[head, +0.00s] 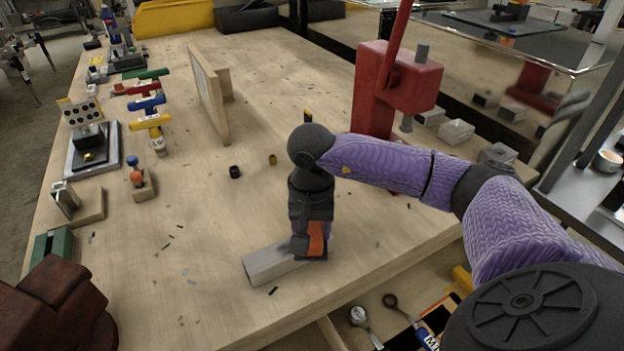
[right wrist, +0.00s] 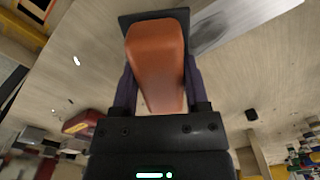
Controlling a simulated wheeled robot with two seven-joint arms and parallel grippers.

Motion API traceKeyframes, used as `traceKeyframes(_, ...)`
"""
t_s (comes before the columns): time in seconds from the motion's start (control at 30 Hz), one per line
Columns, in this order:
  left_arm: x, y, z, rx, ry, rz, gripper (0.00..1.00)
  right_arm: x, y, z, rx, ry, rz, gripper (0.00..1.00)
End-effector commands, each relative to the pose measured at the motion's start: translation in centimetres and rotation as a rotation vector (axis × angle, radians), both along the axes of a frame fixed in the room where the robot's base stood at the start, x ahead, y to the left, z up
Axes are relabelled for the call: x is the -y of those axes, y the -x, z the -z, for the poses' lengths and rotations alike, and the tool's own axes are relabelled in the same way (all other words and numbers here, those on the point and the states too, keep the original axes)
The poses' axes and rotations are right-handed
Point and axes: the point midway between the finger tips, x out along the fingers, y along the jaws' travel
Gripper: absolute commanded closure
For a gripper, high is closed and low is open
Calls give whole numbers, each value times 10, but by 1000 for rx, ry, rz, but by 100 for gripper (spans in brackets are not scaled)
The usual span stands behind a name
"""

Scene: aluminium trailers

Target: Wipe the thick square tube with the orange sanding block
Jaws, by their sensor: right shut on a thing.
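The thick square tube (head: 265,264) is grey metal and lies on the wooden bench near its front edge, in the head view. My right gripper (head: 312,240) is shut on the orange sanding block (head: 316,238), at the tube's right end. The block hides that end, and I cannot tell whether they touch. In the right wrist view the orange block (right wrist: 156,62) fills the space between the fingers, with a dark plate at its far end. The tube (right wrist: 232,24) shows beside it at the upper right. My left gripper is not in view.
A red press (head: 388,90) stands behind my right arm. An upright wooden frame (head: 208,95) stands on the bench (head: 215,220). Coloured-handled tools (head: 150,122) and small fixtures line the left side. An open drawer (head: 375,315) with gauges is below the front edge.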

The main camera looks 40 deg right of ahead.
Motion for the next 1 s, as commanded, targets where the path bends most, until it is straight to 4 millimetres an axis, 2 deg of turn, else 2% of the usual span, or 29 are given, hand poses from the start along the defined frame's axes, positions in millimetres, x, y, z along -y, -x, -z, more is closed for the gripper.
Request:
traceKeyframes(0.1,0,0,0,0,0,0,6,-16,-4,1,0,-3,-4,89)
traceKeyframes(0.37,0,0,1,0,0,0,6,-30,-7,2,-1,-1,-2,89)
traceKeyframes(0.6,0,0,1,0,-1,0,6,-57,-13,1,-1,-3,-4,89)
traceKeyframes(1.0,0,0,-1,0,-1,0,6,-62,-14,-2,-1,-1,-1,89)
